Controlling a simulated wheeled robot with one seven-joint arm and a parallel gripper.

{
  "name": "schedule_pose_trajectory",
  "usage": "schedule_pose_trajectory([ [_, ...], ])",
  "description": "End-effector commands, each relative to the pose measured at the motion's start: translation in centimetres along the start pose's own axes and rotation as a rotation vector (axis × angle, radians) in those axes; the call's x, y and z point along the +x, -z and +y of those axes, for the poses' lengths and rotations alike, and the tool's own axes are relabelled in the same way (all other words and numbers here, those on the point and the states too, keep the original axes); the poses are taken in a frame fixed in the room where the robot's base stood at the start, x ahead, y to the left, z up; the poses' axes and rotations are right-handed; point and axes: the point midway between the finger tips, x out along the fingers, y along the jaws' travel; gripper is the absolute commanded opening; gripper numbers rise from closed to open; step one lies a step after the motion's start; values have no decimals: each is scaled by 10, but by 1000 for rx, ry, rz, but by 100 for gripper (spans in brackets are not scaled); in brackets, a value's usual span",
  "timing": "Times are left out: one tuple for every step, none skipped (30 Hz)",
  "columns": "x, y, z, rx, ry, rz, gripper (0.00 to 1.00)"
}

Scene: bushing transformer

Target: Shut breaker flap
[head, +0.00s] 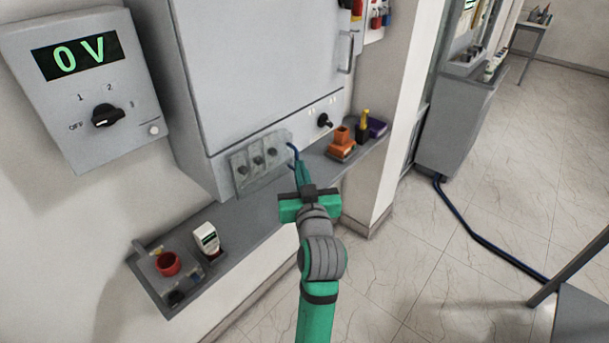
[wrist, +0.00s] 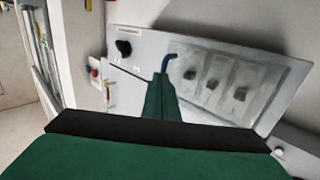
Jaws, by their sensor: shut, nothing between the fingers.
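The breaker flap (head: 262,165) is a clear, pale panel low on the grey cabinet's front, over a row of three dark breaker switches. It also shows in the wrist view (wrist: 238,68), with the switches visible through it. I cannot tell whether it lies fully flush. My gripper (head: 300,168) is green with a dark base, its fingers together and empty, at the flap's right end in the head view. In the wrist view the fingertips (wrist: 160,84) point at the panel beside the flap. A small blue bent piece (wrist: 168,62) shows at the tips; I cannot tell whether they touch it.
The grey cabinet (head: 262,70) carries a black knob (head: 324,121) right of the flap. Below is a grey shelf (head: 235,222) with a red round part, a white device and orange blocks. A voltage box (head: 85,90) reading 0 V hangs at left. Open floor lies right.

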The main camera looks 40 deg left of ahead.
Motion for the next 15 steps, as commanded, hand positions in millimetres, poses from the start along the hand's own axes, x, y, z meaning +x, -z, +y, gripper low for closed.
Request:
schedule_pose_trajectory([
  [1, 0, -1, 0, 2, 0, 0],
  [1, 0, -1, 0, 2, 0, 0],
  [2, 0, -2, 0, 2, 0, 0],
  [2, 0, -2, 0, 2, 0, 0],
  [2, 0, -3, 0, 3, 0, 0],
  [2, 0, -3, 0, 3, 0, 0],
  [2, 0, -3, 0, 4, 0, 0],
  [2, 0, -4, 0, 5, 0, 0],
  [2, 0, -5, 0, 7, 0, 0],
  [3, 0, -6, 0, 8, 0, 0],
  [3, 0, -7, 0, 9, -1, 0],
  [6, 0, -7, 0, 10, -1, 0],
  [8, 0, -8, 0, 10, -2, 0],
  [11, 0, -8, 0, 10, -2, 0],
  [16, 0, -8, 0, 8, -1, 0],
])
